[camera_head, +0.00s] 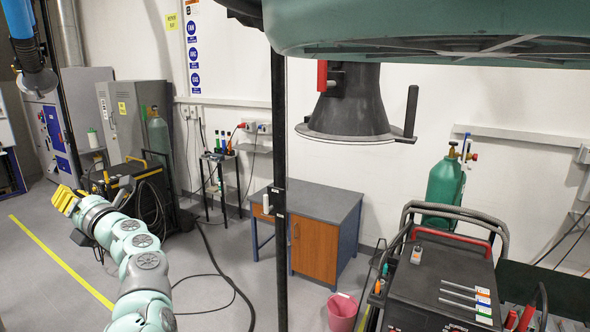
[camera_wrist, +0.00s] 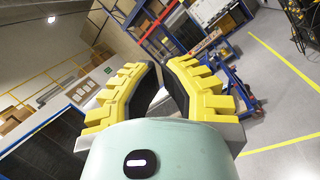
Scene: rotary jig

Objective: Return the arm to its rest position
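My arm (camera_head: 140,262) is pale green and reaches from the bottom edge up to the left in the head view. My gripper (camera_head: 66,198), with yellow fingers, is at its far end, in the air over the grey floor at the left. In the wrist view the two yellow fingers with dark inner pads (camera_wrist: 161,68) stand apart with a gap between them. The gripper is open and nothing shows between the fingers. It touches nothing that I can see.
A black welding machine (camera_head: 130,200) stands beyond the gripper. A large green overhead part with a dark cone (camera_head: 350,105) hangs at the upper right. A dark vertical post (camera_head: 279,150) stands mid-picture. A cart (camera_head: 440,275) is at right. Floor beside the yellow line (camera_head: 60,260) is clear.

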